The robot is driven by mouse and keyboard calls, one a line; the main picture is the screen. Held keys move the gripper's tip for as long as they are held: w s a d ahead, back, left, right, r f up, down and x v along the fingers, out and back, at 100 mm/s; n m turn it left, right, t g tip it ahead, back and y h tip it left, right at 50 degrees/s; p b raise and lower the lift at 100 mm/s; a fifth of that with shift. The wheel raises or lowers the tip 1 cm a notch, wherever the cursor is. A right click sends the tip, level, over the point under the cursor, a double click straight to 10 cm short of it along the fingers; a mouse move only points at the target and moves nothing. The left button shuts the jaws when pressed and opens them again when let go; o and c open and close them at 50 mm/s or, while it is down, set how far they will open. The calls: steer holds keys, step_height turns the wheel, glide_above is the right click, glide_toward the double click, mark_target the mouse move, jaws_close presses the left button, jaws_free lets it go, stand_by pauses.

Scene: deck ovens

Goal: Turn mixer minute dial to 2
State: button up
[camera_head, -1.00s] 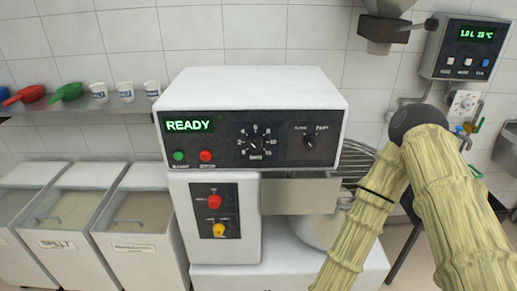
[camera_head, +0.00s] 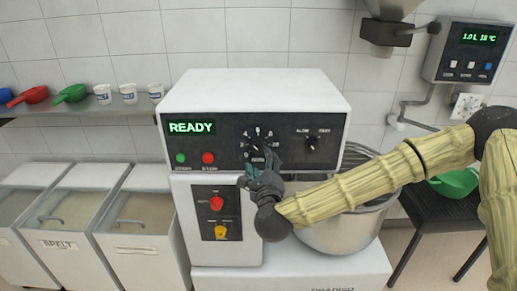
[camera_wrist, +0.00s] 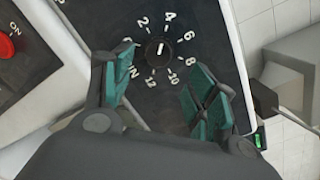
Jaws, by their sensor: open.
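The minute dial (camera_head: 256,145) is a small black knob with a white mark on the mixer's dark panel, ringed by white numbers. In the wrist view the dial (camera_wrist: 158,48) lies just beyond my fingertips, between their lines. The number 2 (camera_wrist: 145,21) is printed at its upper left, beside 4. The white mark is a short stroke; I cannot tell which end points to a number. My gripper (camera_wrist: 163,62) is open, its teal finger pads on either side of the dial's lower part; it holds nothing. In the head view my gripper (camera_head: 258,164) covers the panel just below the dial.
The mixer display (camera_head: 192,127) reads READY. Green (camera_head: 181,158) and red (camera_head: 208,157) buttons sit left of the dial, and another knob (camera_head: 311,142) right of it. A red switch (camera_head: 216,203) and yellow knob (camera_head: 221,232) lie below. The steel bowl (camera_head: 345,233) stands below my arm.

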mark_target(259, 149)
steer(key=w, duration=0.2)
steer(key=w+p, duration=0.1)
steer(key=w, duration=0.2)
steer(key=w+a+p, duration=0.1)
steer(key=w, duration=0.1)
steer(key=shift+w, duration=0.35)
steer(key=shift+d, duration=0.1)
steer(key=c, duration=1)
